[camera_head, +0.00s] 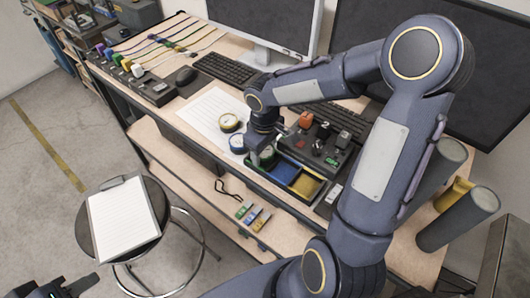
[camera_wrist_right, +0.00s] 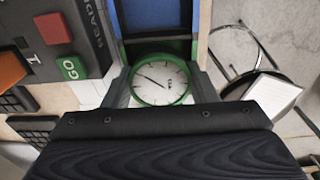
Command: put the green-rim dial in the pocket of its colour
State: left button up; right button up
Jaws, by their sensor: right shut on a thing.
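The green-rim dial (camera_wrist_right: 160,82) has a white face and sits between the fingers of my right gripper (camera_wrist_right: 158,88), which is shut on it. In the head view the dial (camera_head: 267,153) is at the left end of the pocket tray (camera_head: 318,196), by the green pocket. In the right wrist view, part of the green pocket (camera_wrist_right: 172,47) shows just beyond the dial. I cannot tell whether the dial is above the pocket or partly inside it. My left gripper (camera_head: 66,288) is at the bottom left corner, partly cut off, empty, with its fingers apart.
The tray's blue pocket (camera_head: 285,172) and yellow pocket (camera_head: 306,186) are empty. A yellow-rim dial (camera_head: 229,122) and a blue-rim dial (camera_head: 237,143) lie left of my right gripper. A button panel (camera_head: 318,142) stands behind the tray. A stool holds a clipboard (camera_head: 124,213).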

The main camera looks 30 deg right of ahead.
aim_at(266, 160)
jog(key=f, duration=0.1)
jog(key=s+f, duration=0.1)
jog(key=shift+s+f+g, duration=0.15)
jog(key=shift+f+g, duration=0.15)
jog(key=shift+f, duration=0.05)
jog(key=o, duration=1)
jog(key=shift+r, duration=0.2)
jog(key=w+r, duration=0.1)
jog(key=r, duration=0.2)
jog(key=shift+w+d+p, duration=0.1)
jog(key=shift+w+p, duration=0.25)
jog(key=shift+p, duration=0.05)
notch_tip(266, 160, up, 10)
jog(key=shift+s+f, duration=0.1)
jog(key=shift+f, duration=0.1)
pick_arm(q)
jog(key=shift+w, duration=0.5)
pick_arm(e)
jog(key=shift+s+a+r+m+t+y, duration=0.15)
jog(key=shift+s+a+m+t+y, duration=0.7)
jog(key=shift+s, duration=1.95)
jog(key=shift+s+a+r+m+t+y, duration=0.2)
jog(key=shift+s+a+m+t+y, duration=0.65)
jog(key=shift+s, duration=2)
jog(key=shift+s+a+r+m+t+y, duration=0.15)
jog(key=shift+s+a+m+t+y, duration=0.25)
jog(key=shift+s+m+t, duration=1.6)
